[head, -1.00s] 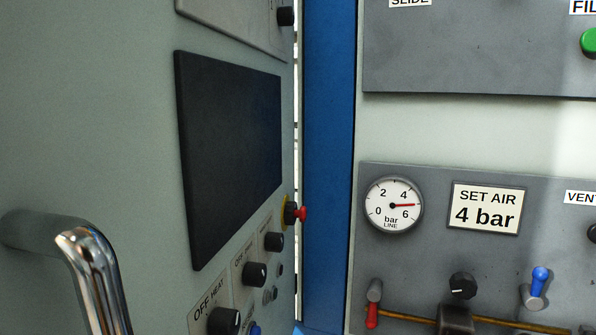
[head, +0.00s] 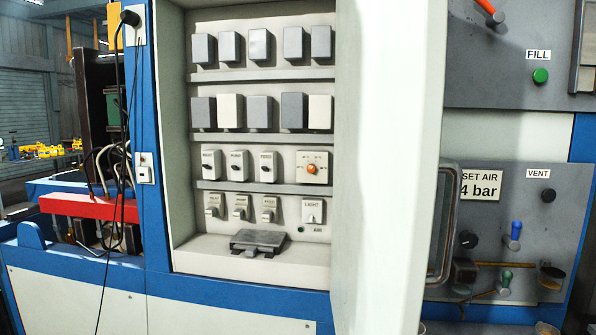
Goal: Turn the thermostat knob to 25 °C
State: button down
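The likely thermostat is a white square box (head: 312,167) with small marks around an orange-red knob (head: 312,168). It sits at the right end of the third row in the open cabinet (head: 263,258) in the head view. The marks are too small to read, so I cannot tell the knob's setting. Nothing covers the knob. My gripper is not in view.
Switch boxes (head: 239,165) fill the same row. A grey panel (head: 520,185) with valves lies farther right. A cable (head: 125,150) hangs at left.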

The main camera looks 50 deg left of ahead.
aim_at(311, 169)
jog(key=u, duration=1.6)
jog(key=k, duration=0.35)
jog(key=u, duration=1.6)
jog(key=i, duration=2.1)
jog(key=z, duration=0.8)
jog(key=i, duration=0.55)
jog(key=z, duration=0.45)
